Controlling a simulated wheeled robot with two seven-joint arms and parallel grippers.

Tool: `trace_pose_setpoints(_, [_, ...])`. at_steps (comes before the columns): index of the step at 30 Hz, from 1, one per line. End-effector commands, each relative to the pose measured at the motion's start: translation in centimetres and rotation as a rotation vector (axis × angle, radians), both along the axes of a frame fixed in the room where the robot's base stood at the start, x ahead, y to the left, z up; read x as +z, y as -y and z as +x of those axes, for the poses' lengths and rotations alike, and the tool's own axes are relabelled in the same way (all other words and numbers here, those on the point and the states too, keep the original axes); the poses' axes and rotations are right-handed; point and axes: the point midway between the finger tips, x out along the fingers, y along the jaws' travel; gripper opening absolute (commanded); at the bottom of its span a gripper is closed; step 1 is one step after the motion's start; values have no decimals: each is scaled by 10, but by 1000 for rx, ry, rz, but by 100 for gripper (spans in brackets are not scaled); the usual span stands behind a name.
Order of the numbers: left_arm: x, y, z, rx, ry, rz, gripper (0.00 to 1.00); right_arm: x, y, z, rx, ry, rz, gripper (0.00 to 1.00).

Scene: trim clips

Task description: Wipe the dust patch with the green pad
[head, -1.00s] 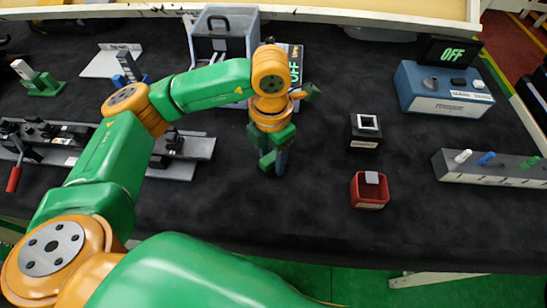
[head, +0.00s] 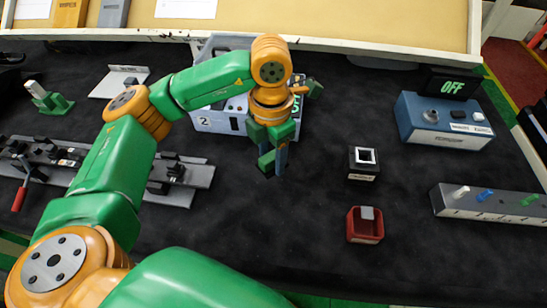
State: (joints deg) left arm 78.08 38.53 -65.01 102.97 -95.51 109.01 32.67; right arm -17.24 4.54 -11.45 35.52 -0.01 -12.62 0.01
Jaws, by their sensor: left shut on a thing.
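My left gripper (head: 272,162) points down over the dark bench mat, in front of the grey numbered machine. It is shut on a small green block (head: 266,164), which looks like the green pad. The fingers hide much of it, and I cannot tell if it touches the mat. I cannot make out the dust patch; my left arm and gripper cover part of the bench. My right gripper is not in view.
The grey machine (head: 214,120) stands just behind the gripper. A black box (head: 363,173) and a red bin (head: 365,232) stand to its right. A blue device (head: 446,133) and a clip rack (head: 482,206) are farther right. A rail fixture (head: 188,191) lies left.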

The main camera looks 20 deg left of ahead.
Motion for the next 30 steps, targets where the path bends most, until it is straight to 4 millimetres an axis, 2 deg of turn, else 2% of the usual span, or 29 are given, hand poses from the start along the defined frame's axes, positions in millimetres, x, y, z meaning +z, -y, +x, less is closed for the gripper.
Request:
trace_pose_setpoints(1, [8, -1, 0, 0, 1, 0, 0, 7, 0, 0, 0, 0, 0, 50])
trace_pose_setpoints(7, [23, -3, 1, -1, 0, 0, 0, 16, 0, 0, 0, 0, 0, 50])
trace_pose_setpoints(25, [23, -3, 1, -2, 0, -1, 0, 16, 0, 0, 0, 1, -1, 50])
trace_pose_setpoints(28, [26, 6, -4, -6, -3, -3, 0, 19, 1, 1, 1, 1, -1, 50])
trace_pose_setpoints(30, [31, 22, -12, -10, -6, -6, 0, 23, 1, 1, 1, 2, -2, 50])
